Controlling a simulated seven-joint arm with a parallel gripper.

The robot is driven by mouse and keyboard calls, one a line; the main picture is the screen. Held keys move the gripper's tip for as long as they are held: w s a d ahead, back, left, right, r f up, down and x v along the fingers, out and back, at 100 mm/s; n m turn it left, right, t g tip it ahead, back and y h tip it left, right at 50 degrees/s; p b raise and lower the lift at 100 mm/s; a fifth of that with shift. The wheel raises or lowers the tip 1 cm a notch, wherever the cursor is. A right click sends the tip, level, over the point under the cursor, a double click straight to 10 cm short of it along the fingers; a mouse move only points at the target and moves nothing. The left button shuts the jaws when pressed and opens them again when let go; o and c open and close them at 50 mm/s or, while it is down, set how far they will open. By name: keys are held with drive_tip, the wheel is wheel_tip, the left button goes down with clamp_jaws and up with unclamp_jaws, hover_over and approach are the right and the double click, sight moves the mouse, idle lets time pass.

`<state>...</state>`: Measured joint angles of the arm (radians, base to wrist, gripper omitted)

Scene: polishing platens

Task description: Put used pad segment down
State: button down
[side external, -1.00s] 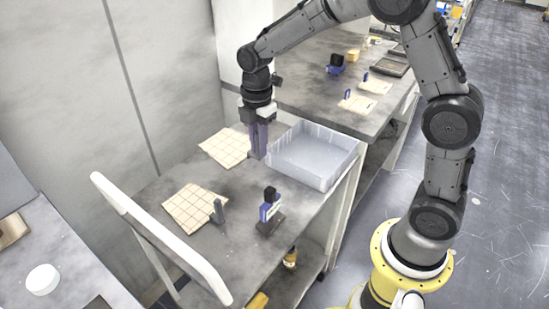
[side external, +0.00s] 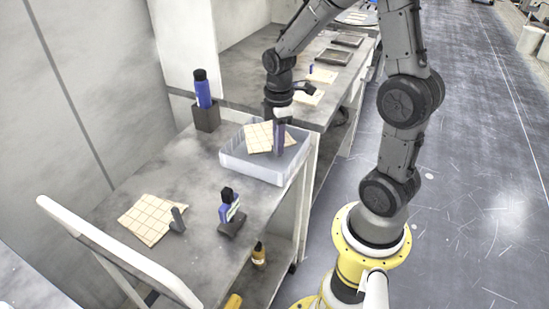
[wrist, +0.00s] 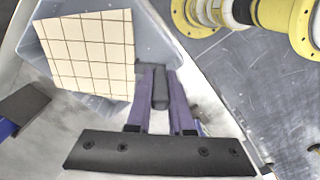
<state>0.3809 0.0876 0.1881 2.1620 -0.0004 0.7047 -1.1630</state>
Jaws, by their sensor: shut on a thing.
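The used pad segment (side external: 262,136), a tan square with a dark grid, is over the opening of the pale translucent tray (side external: 250,169). In the wrist view the segment (wrist: 88,50) sits across the tray (wrist: 155,35), left of my fingers. My gripper (side external: 279,150) points down at the tray. In the wrist view its purple fingers (wrist: 160,82) are shut on the segment's dark grip tab (wrist: 160,92). I cannot tell whether the segment touches the tray floor. Another gridded segment (side external: 150,215) with a dark tab lies on the bench.
A blue bottle in a dark block (side external: 206,108) stands behind the tray. A blue-and-black tool on a dark base (side external: 231,210) stands in front. A white rail (side external: 115,250) edges the bench at left. More pads lie on the far bench (side external: 238,60).

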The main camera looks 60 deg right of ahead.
drive_tip(key=shift+f, duration=3.2)
drive_tip(key=c, duration=0.8)
unclamp_jaws()
wheel_tip(320, 180, up, 12)
drive_tip(key=shift+r, duration=0.1)
drive_tip(key=s+a+r+m+t, duration=0.5)
drive_tip(key=s+a+r+m, duration=0.3)
drive_tip(key=s+a, duration=0.3)
drive_tip(key=shift+s+a+r+m+t, duration=0.15)
drive_tip(key=shift+s+m+t, duration=0.15)
drive_tip(key=shift+s+m, duration=0.15)
